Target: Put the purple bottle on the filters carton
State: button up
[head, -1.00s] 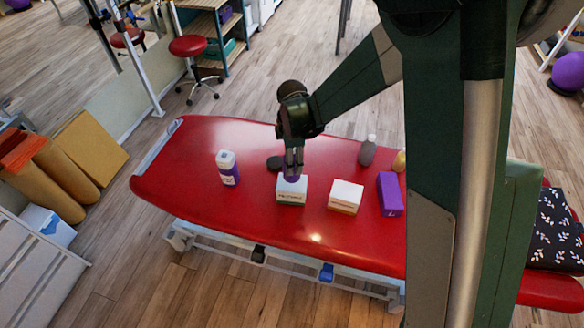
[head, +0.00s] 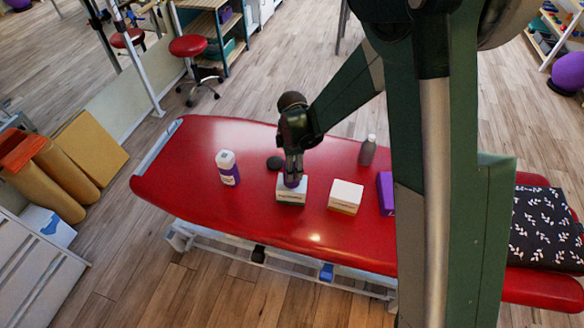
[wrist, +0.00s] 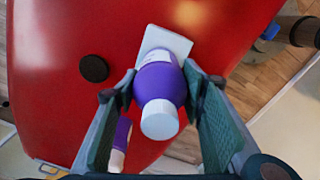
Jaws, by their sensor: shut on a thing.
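The purple bottle (head: 292,183) with a white cap is in my gripper (head: 293,174), upright over the top of a white carton (head: 291,196). In the wrist view the bottle (wrist: 160,84) sits between both fingers (wrist: 160,95), its cap towards the camera, with part of the white carton (wrist: 165,38) behind it. I cannot tell whether the bottle's base touches the carton. A second white carton (head: 345,196) stands just to the right. The print on both cartons is too small to read, so I cannot tell which is the filters carton.
A white and purple bottle (head: 228,168) stands to the left on the red treatment table (head: 190,150). A dark disc (head: 274,163) lies behind the carton. A dark bottle (head: 367,150) and a purple box (head: 386,193) stand to the right, the box partly hidden by my arm.

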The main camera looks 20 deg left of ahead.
jog(key=shift+f, duration=0.1)
jog(key=o, duration=1.2)
jog(key=shift+r, duration=6.15)
